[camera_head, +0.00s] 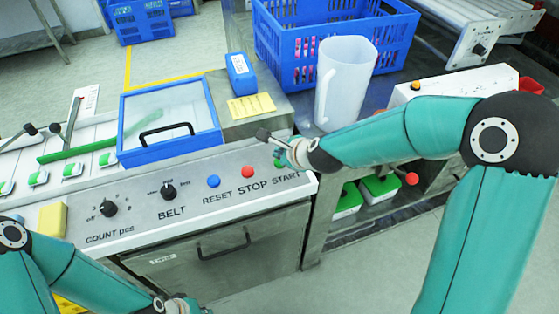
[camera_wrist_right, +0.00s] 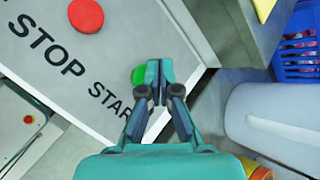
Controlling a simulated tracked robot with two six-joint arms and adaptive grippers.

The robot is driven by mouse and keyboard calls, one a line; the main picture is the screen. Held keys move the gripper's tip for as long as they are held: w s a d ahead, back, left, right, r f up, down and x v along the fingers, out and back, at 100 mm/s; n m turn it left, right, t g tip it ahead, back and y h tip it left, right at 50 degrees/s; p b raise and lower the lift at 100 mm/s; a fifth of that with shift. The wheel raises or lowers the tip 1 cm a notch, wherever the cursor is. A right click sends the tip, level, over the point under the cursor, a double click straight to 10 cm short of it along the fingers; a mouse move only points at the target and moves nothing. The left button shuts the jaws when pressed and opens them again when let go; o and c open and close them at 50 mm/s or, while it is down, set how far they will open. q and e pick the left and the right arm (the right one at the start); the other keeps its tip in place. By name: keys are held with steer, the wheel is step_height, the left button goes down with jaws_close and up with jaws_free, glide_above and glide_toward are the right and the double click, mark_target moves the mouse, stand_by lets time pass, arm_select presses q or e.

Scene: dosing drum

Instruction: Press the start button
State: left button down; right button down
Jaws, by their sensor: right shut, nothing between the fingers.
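The green start button (camera_wrist_right: 138,75) sits on the pale sloping panel (camera_head: 130,215), beside the printed word START. In the right wrist view it is partly hidden behind my right fingertips. My right gripper (camera_wrist_right: 158,72) is shut and empty, with its tips right at the button's edge; I cannot tell whether they touch it. In the head view my right gripper (camera_head: 280,157) is over the panel's right end and covers most of the button. My left gripper (camera_head: 180,304) is at the bottom edge, mostly cut off, so its jaws cannot be made out.
The red stop button (camera_head: 248,172) and blue reset button (camera_head: 213,181) lie left of START, with the belt knob (camera_head: 168,192) further left. A clear jug (camera_head: 345,85) and a blue crate (camera_head: 400,28) stand behind. A blue-framed lid (camera_head: 210,138) is at the panel's back.

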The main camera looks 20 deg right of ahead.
steer(key=shift+f, duration=0.15)
stand_by(0.4)
steer(key=shift+f+b, duration=0.25)
steer(key=shift+b, duration=0.2)
